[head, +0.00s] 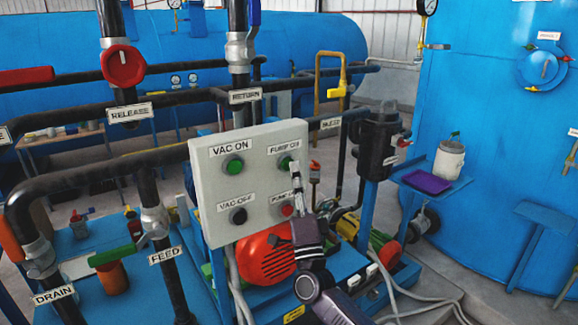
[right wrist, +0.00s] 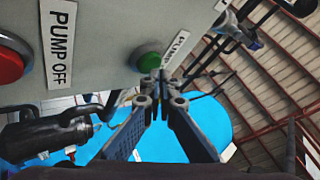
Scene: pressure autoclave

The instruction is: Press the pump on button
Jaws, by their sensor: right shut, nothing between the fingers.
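The pump on button (head: 284,162) is a green button at the upper right of a light grey control panel (head: 222,193). It also shows in the right wrist view (right wrist: 149,61), beside a partly hidden label. My right gripper (head: 296,168) reaches up in front of the panel's right side, its fingertips close to this button. In the right wrist view the fingers (right wrist: 161,78) are together and empty, with their tips overlapping the button's edge. I cannot tell whether they touch it. My left gripper is not in view.
The panel also has a green vac on button (head: 234,165), a black vac off button (head: 239,215) and a red pump off button (head: 287,210) just below. Dark pipes (head: 70,185) run at the left. A black cylinder (head: 377,145) stands right of the panel.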

